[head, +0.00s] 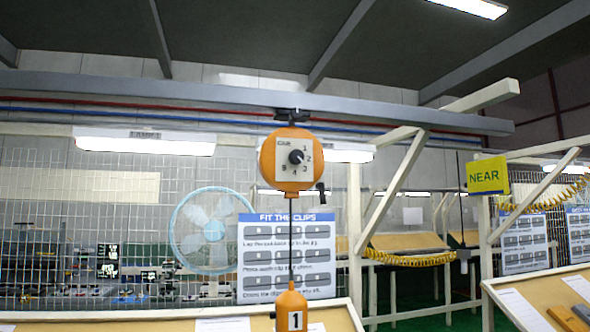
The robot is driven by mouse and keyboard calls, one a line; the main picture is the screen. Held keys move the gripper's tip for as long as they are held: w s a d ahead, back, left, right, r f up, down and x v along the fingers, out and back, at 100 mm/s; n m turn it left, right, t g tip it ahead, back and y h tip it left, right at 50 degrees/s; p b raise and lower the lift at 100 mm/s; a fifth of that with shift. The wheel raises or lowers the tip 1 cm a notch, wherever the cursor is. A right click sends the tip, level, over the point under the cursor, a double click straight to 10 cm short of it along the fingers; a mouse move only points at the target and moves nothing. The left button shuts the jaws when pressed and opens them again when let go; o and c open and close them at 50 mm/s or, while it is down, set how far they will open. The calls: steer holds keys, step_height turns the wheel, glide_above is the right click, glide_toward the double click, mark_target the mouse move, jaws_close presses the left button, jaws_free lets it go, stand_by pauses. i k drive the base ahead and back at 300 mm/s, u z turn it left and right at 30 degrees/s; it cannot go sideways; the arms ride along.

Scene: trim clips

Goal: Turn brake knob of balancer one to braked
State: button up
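The orange balancer (279,180) hangs from the grey overhead rail. Its pale square dial plate carries numbers around a round black knob (296,157). A small black crank-shaped part (321,188) sticks out at the balancer's lower right; I cannot tell whether it is the brake knob or which way it is set. A thin dark cable (290,240) runs straight down to an orange body with a white label (295,320) reading 1. The lower end of that body is cut off by the picture's edge. My gripper is not in view.
The rail (190,92) crosses above. A bench with papers (222,325) is at the bottom, and another bench (510,300) stands at the right. Pale posts (355,230), a yellow NEAR sign (488,176), a blue fan (203,230) and a wire mesh stand behind.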

mark_target(296, 113)
steer(key=k, duration=1.3)
steer(key=u, duration=0.75)
steer(key=i, duration=1.5)
steer(key=z, duration=0.3)
